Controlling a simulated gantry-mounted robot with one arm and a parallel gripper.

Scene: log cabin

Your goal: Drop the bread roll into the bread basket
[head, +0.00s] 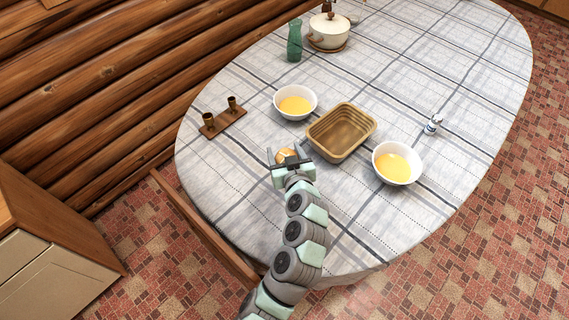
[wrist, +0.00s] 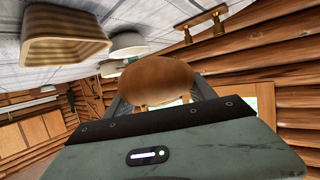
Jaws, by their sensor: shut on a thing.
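The bread roll (head: 286,154) is round and golden brown. My gripper (head: 287,156) is shut on it, with one finger on each side. In the wrist view the roll (wrist: 155,80) fills the space between the fingers and hides part of them. The bread basket (head: 346,151) is a tan rectangular basket with an open top, and it looks empty. It stands on the table just right of my gripper in the head view. The basket (wrist: 66,50) is at the upper left in the wrist view. The roll's exact height above the table is hard to tell.

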